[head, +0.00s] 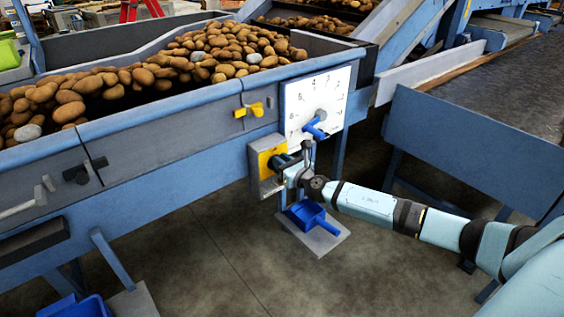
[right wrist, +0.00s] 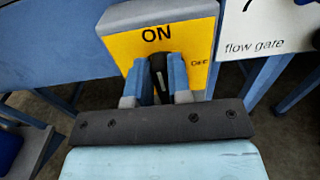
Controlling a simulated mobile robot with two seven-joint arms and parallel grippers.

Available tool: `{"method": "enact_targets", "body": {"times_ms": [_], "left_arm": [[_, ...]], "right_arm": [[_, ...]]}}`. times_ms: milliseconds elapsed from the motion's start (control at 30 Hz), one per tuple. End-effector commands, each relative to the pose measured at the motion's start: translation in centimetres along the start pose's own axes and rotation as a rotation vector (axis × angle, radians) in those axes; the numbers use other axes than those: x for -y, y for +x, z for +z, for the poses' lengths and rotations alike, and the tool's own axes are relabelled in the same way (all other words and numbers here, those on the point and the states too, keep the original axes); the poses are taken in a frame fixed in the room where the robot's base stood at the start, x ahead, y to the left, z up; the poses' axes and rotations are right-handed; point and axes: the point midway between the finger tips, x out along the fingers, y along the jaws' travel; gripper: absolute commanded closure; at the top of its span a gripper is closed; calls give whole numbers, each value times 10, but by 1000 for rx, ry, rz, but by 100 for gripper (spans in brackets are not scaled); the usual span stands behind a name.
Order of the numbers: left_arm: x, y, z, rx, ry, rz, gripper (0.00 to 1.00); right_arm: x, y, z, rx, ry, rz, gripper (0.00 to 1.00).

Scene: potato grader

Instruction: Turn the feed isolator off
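The feed isolator (head: 265,185) is a grey box with a yellow face on the front of the blue machine. In the right wrist view its yellow plate (right wrist: 203,48) reads ON at the top and OFF at the right. Its black handle (right wrist: 158,72) points up toward ON. My right gripper (head: 284,163) is at the isolator. In the right wrist view its two blue-grey fingers (right wrist: 160,76) stand on either side of the handle and look closed against it. Part of the handle is hidden by the fingers. My left gripper is not in view.
A white flow gate dial (head: 312,95) with a blue lever (head: 315,129) sits just above and right of the isolator. A yellow latch (head: 252,110) is above it. A blue scoop (head: 312,218) lies on a grey plate below. Potatoes (head: 220,50) fill the hopper.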

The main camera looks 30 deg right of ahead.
Motion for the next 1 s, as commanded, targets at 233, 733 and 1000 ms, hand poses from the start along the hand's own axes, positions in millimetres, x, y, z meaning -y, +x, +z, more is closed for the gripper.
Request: {"method": "enact_targets", "body": {"times_ms": [233,733,1000], "left_arm": [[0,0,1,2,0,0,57],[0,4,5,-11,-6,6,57],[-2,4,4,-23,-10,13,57]], "right_arm": [[0,0,0,0,4,0,100],[6,0,-3,1,246,-1,100],[12,0,-5,1,502,-1,100]]}}
